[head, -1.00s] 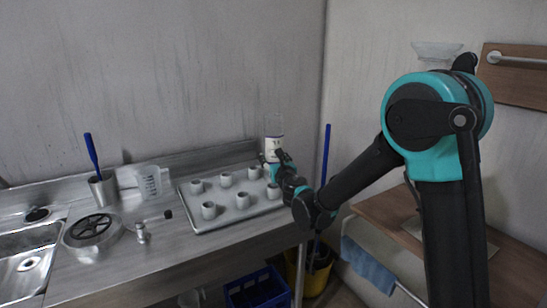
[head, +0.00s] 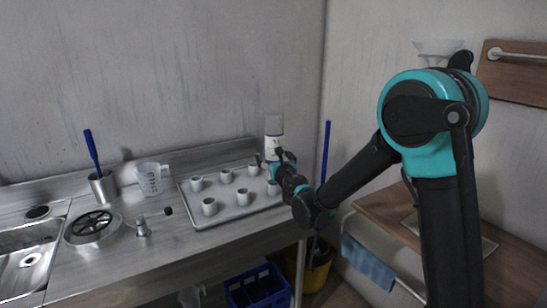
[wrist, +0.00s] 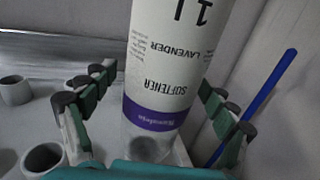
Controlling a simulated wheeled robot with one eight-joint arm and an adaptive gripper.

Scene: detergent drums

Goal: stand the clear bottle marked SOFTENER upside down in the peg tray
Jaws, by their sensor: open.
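The clear SOFTENER bottle (head: 274,126) stands upside down at the far right corner of the peg tray (head: 232,212). In the wrist view the bottle (wrist: 170,65) shows its white and purple label with inverted print. A round grey peg shape shows through its clear lower end; how far the bottle sits down over it I cannot tell. My gripper (head: 269,158) is open beside the bottle's lower part. In the wrist view my gripper's fingers (wrist: 163,100) stand either side of the bottle, with gaps showing at both sides.
Several other pegs on the tray, such as the near-left peg (head: 209,206), are bare. A blue pole (head: 325,155) rises just right of the bottle.

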